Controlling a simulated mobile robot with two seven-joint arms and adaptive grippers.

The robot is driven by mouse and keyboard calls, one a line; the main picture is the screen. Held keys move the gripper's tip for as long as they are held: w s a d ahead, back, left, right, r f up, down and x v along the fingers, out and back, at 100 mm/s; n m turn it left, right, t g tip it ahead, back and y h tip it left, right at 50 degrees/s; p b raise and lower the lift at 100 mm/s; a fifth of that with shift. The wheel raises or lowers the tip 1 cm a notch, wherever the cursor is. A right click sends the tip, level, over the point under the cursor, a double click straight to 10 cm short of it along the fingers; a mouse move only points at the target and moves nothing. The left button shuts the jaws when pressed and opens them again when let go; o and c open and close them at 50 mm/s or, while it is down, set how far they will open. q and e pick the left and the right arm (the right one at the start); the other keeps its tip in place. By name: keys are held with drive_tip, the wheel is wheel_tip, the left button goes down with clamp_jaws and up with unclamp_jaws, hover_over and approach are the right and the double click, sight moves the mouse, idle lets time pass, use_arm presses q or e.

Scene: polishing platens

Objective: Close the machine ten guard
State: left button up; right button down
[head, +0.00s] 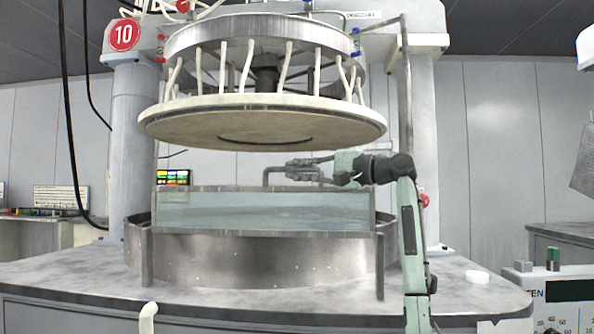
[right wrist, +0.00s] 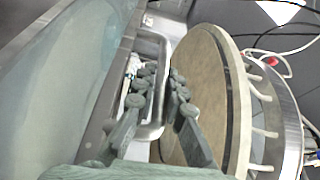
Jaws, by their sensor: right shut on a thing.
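The machine ten guard (head: 260,212) is a clear panel in a metal frame. It stands low at the front of the machine, above the steel basin wall, with a gap between its top edge and the upper platen (head: 262,122). A bent bar handle (head: 267,176) rises from its top edge. My right gripper (head: 302,171) is shut on the handle, just above the guard's top edge. In the right wrist view the fingers (right wrist: 162,88) are around the handle, between the guard's glass (right wrist: 50,95) and the round platen. My left gripper is not in view.
A red sign with 10 (head: 123,35) marks the left column. The steel basin (head: 255,262) sits on a grey base. A control box (head: 552,295) stands at lower right. A dark cable hangs at left.

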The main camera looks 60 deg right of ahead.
drive_tip(key=c, duration=1.6)
unclamp_jaws()
drive_tip(key=shift+o, duration=0.2)
drive_tip(key=s, duration=1.2)
drive_tip(key=shift+f, duration=0.15)
